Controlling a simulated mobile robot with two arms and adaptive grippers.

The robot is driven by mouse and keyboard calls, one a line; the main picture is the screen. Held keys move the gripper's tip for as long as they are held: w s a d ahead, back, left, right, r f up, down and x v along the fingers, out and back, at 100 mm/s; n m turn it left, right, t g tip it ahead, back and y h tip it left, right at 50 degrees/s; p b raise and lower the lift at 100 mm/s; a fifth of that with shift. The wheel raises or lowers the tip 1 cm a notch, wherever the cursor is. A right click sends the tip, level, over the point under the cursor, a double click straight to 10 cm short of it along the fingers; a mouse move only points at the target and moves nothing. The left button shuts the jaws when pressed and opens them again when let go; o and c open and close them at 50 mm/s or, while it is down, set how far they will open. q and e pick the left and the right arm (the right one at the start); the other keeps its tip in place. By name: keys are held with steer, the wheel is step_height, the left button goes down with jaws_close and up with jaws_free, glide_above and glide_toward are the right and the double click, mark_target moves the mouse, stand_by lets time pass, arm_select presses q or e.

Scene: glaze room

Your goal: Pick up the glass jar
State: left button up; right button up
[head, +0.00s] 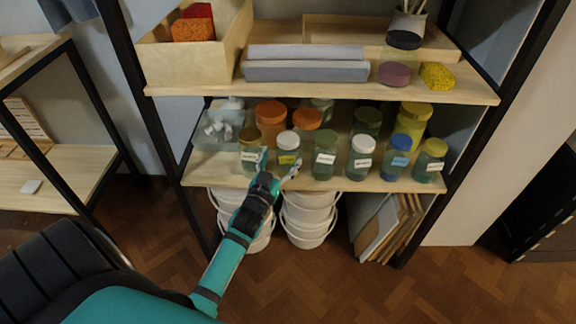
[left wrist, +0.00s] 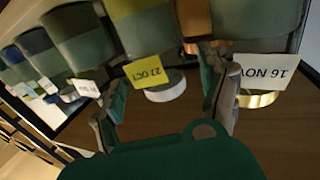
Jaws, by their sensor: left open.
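Several glass jars stand in rows on the middle shelf. A jar with a white lid and yellow label (head: 288,149) is in the front row. My left gripper (head: 278,162) is open and empty in front of it, its fingers spread to either side in the picture. In the left wrist view, which is upside down, this jar (left wrist: 139,28) reads "27 OCT", and its lid shows between the fingertips (left wrist: 166,82). I cannot tell whether the fingers reach around it. My right gripper is out of view.
A gold-lidded jar (head: 249,142) stands close on the left, and a green-lidded jar (head: 325,150) on the right. Orange-lidded jars (head: 271,112) stand behind. The upper shelf (head: 420,92) hangs above, and white buckets (head: 310,218) stand below.

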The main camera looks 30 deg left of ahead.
mark_target(288, 148)
arm_select(q)
steer(key=shift+b+x, duration=0.45)
steer(key=shift+x, duration=2.3)
steer(key=shift+d, duration=0.2)
steer(key=c, duration=1.5)
steer(key=shift+o, duration=0.2)
steer(key=shift+r, duration=0.1)
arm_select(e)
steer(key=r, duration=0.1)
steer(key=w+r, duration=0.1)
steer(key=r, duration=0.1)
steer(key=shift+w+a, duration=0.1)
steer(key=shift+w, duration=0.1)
